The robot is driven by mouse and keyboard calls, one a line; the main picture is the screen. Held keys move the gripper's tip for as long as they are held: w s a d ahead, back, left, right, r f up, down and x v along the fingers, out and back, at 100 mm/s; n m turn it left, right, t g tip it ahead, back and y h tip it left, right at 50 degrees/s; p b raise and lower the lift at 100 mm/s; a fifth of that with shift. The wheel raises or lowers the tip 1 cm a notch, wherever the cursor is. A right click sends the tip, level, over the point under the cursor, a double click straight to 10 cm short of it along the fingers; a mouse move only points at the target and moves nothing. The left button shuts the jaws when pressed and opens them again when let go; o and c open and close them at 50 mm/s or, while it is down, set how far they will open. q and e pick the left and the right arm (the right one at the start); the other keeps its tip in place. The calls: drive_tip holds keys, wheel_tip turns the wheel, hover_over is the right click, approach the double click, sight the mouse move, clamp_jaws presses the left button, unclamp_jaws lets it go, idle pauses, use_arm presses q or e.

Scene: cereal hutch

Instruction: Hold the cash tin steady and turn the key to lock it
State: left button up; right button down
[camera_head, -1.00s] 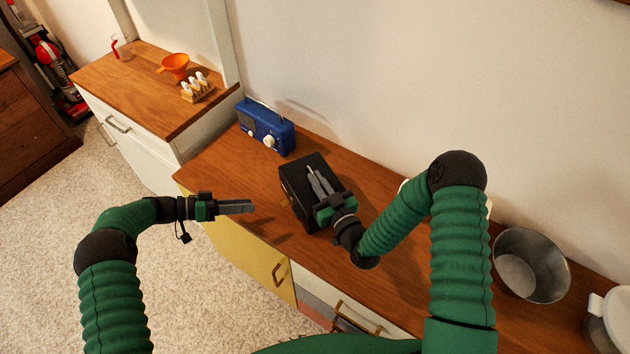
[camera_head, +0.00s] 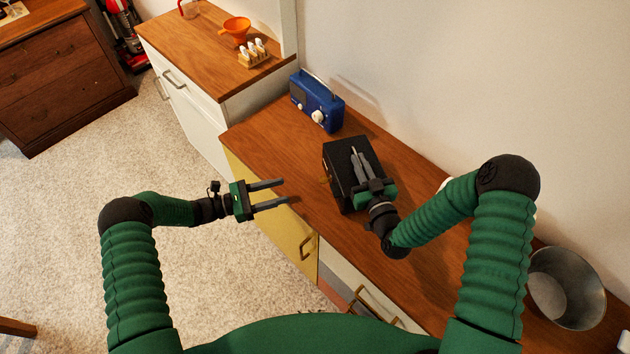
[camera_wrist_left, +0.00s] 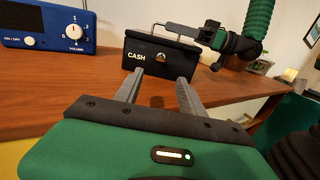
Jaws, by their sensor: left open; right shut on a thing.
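The black cash tin (camera_head: 338,178) stands on the wooden counter, and its front, marked CASH, shows in the left wrist view (camera_wrist_left: 178,56). A small brass piece (camera_wrist_left: 160,57), which looks like the key, is at the middle of that front. The tin's metal handle (camera_wrist_left: 170,25) stands up from its lid. My right gripper (camera_head: 357,155) is over the lid, shut on the handle. My left gripper (camera_head: 269,194) is open and empty, off the counter's front edge. Its fingers point towards the tin's front, apart from it, with the brass piece between them in the left wrist view (camera_wrist_left: 158,77).
A blue radio (camera_head: 317,102) stands behind and left of the tin. A metal bowl (camera_head: 567,287) is at the far right of the counter (camera_head: 265,130). The wood before the tin is clear.

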sight(324, 180)
use_arm(q)
drive_tip(key=x, duration=1.1)
drive_tip(key=shift+w+d, duration=0.1)
drive_tip(key=shift+d, duration=0.25)
drive_tip(key=shift+a, duration=0.1)
clamp_jaws()
